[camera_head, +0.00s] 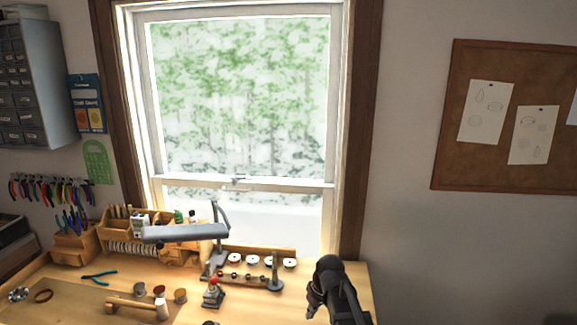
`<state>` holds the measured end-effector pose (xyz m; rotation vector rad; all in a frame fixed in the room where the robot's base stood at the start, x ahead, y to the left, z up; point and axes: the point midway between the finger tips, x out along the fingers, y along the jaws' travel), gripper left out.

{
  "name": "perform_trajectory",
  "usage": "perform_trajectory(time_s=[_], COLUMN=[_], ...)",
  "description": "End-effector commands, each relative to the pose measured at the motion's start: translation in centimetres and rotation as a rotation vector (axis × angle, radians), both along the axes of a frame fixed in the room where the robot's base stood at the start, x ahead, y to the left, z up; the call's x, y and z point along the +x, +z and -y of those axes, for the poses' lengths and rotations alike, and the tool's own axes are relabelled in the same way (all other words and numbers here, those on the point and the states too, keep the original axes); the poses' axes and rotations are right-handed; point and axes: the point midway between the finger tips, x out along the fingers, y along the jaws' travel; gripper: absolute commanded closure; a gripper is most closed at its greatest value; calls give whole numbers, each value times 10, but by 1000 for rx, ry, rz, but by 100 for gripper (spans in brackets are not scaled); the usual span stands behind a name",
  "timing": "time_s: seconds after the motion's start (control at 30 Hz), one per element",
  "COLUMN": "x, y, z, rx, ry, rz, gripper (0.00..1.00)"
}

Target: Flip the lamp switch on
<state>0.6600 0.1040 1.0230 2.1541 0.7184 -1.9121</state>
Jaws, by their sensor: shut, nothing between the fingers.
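A grey desk lamp (186,232) stands at the back of the wooden workbench, in front of the window. Its long flat head reaches left, and its jointed arm rises at the head's right end. I cannot make out its switch, or tell whether the lamp is lit against the bright window. My dark gripper (328,272) is over the right end of the bench, well to the right of the lamp and apart from it. It is shut and holds nothing.
Between lamp and gripper, a small rack (252,262) holds several round spools. A small red-topped tool (213,292) stands in front of the lamp. Pliers (99,277), small jars and a wooden-handled tool (132,305) lie at front left. A corkboard (500,180) hangs at right.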

Motion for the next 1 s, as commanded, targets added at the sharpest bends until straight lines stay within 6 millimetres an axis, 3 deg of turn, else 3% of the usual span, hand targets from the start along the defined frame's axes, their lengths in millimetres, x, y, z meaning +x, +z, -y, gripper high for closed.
perform_trajectory(time_s=[0.03,0.1,0.2,0.33,0.5,1.0], x=[-29,-55,-85,-112,-124,-122], y=[-2,-3,-5,-6,-6,-6], z=[20,43,70,93,105,104], rx=[-34,-82,-141,-195,-224,-223], ry=[-70,-168,-293,-408,-469,-469], rz=[-21,-50,-81,-105,-117,-116], gripper=[100,100,100,100,100,100])
